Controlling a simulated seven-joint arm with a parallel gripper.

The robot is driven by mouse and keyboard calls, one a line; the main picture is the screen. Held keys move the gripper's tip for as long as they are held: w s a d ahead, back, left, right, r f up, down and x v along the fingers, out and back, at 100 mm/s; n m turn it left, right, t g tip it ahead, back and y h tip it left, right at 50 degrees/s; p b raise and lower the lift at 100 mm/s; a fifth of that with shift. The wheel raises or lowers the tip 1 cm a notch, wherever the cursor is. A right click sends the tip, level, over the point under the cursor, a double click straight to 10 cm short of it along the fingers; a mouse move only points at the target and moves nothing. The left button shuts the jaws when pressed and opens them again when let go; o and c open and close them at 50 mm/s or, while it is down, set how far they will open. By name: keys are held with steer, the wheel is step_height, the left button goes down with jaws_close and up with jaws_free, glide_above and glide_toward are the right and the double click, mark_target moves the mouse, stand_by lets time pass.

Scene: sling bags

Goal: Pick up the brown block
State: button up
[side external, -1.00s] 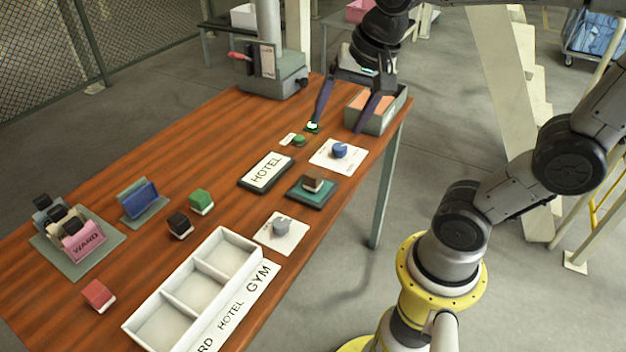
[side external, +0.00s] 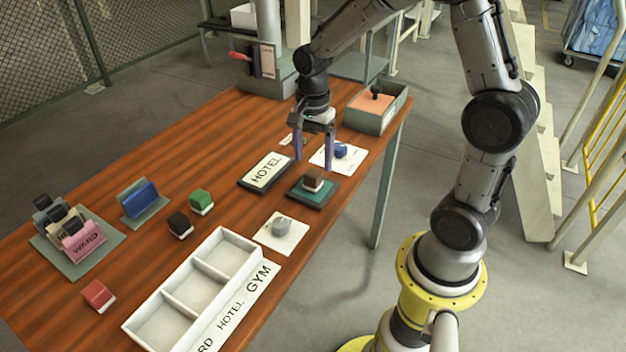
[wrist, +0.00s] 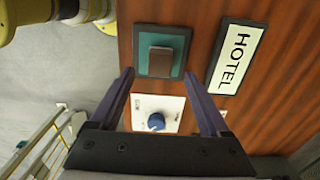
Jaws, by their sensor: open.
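The brown block (side external: 313,179) has a paler lower part and sits on a dark green pad (side external: 309,193) towards the right side of the table. In the wrist view the brown block (wrist: 159,61) shows from above on the green pad, ahead of the fingertips. My gripper (side external: 313,163) is open and empty, pointing down above the table, behind the block in the side view. In the wrist view its two fingers (wrist: 158,72) are spread wide, with the blue knob and white card between them.
A HOTEL sign (side external: 266,171) lies left of the pad. A white card with a blue knob (side external: 341,151) is behind it, and another with a grey knob (side external: 281,226) is in front. A white three-compartment tray (side external: 190,287) and green, black and red blocks stand farther left.

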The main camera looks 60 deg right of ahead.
mark_target(313, 172)
steer(key=shift+f, duration=3.35)
steer(key=shift+c, duration=0.3)
jaws_close()
